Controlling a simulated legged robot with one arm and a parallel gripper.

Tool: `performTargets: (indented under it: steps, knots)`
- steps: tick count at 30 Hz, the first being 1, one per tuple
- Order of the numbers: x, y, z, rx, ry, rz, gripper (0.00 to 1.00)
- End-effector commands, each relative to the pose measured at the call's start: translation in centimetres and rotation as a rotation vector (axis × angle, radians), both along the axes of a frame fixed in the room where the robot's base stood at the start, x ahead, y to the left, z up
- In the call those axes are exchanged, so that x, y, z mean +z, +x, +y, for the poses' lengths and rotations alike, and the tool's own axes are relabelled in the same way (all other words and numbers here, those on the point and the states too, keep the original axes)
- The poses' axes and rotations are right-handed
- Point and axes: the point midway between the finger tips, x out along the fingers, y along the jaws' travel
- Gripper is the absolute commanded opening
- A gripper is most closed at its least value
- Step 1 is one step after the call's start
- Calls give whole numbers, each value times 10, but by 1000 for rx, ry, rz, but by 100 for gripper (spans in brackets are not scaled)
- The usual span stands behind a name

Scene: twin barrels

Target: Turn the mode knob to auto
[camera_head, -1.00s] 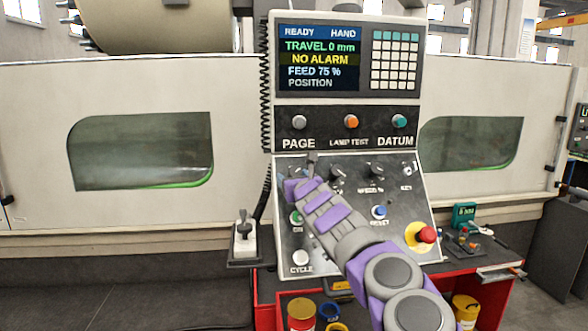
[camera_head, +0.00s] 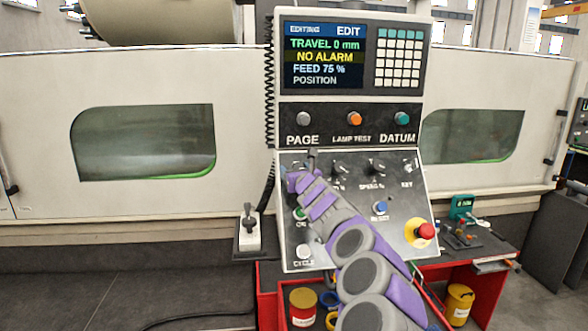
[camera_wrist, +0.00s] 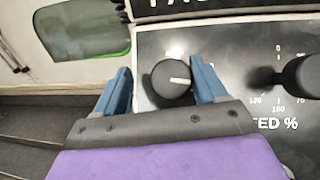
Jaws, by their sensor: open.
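The mode knob (camera_wrist: 168,92) is black and round with a white pointer line, which points right in the wrist view. My gripper (camera_wrist: 160,68) is open, with one blue finger on each side of the knob. The right finger is close to the knob; I cannot tell whether it touches. The knob's labels are mostly hidden. In the head view my gripper (camera_head: 301,180) covers the upper left of the sloped control panel (camera_head: 345,250) and hides the knob. The screen (camera_head: 323,55) above reads EDITING and EDIT.
A feed knob (camera_wrist: 308,78) stands to the right in the wrist view. The panel also bears a speed knob (camera_head: 372,168), a key switch (camera_head: 408,167), a blue reset button (camera_head: 380,208) and a red emergency button (camera_head: 425,231). A joystick box (camera_head: 247,232) stands left.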

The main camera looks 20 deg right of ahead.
Motion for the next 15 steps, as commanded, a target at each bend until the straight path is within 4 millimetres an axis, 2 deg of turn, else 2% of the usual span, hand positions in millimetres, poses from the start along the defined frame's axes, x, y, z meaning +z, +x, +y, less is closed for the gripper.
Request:
performTargets:
  steps: [4,13,15]
  knots:
    - [-4,3,-4,0,1,6,70]
    - [-1,4,4,1,-3,3,70]
    - [-1,4,6,2,-4,4,63]
